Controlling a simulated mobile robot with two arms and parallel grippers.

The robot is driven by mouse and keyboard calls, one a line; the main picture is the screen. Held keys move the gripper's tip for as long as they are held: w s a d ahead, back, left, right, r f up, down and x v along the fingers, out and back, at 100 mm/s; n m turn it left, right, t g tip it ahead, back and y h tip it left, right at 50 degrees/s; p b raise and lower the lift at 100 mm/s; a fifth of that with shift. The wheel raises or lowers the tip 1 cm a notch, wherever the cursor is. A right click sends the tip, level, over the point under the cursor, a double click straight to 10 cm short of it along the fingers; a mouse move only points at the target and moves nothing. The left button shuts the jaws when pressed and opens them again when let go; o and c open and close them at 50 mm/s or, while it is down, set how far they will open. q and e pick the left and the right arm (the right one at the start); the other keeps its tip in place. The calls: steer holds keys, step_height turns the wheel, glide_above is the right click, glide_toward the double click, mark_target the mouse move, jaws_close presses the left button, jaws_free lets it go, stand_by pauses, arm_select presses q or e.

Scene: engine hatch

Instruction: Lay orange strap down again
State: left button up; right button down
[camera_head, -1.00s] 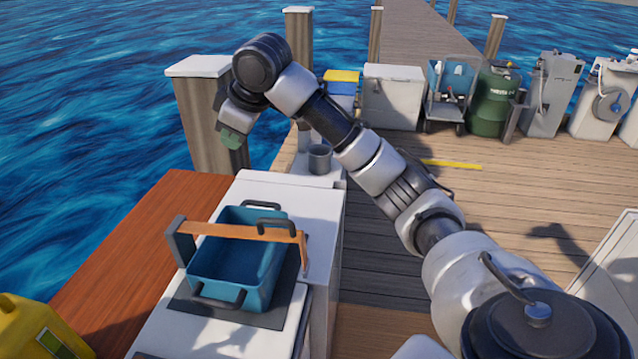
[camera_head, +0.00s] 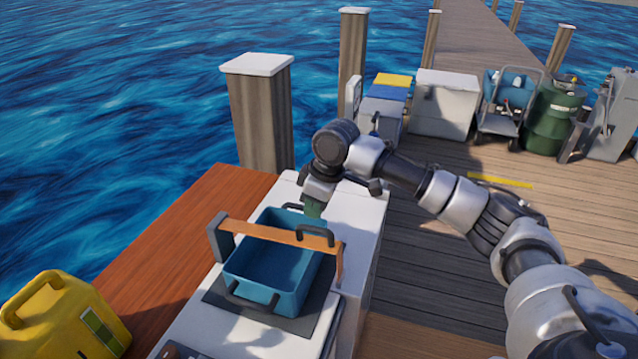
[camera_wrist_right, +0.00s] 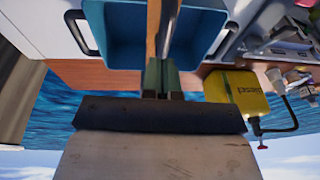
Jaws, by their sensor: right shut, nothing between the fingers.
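The orange strap (camera_head: 275,232) stands raised as a bar across the blue bin (camera_head: 262,290), from a grey upright on the left to an orange end piece on the right. My right gripper (camera_head: 313,209) points down just behind the strap's right half, over the far part of the bin. Its green fingers are shut and hold nothing. In the right wrist view, the shut fingers (camera_wrist_right: 160,77) line up with the strap (camera_wrist_right: 154,28), seen nearly edge-on. I cannot tell whether they touch it. My left gripper is out of view.
The bin sits on a dark mat (camera_head: 228,293) on a white cabinet (camera_head: 358,215). A yellow jerrycan (camera_head: 65,315) stands at the lower left, beside a red-brown wooden deck (camera_head: 200,230). A wooden post (camera_head: 262,125) rises behind.

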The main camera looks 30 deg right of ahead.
steer(key=shift+s+f, duration=0.25)
steer(key=shift+f, duration=0.85)
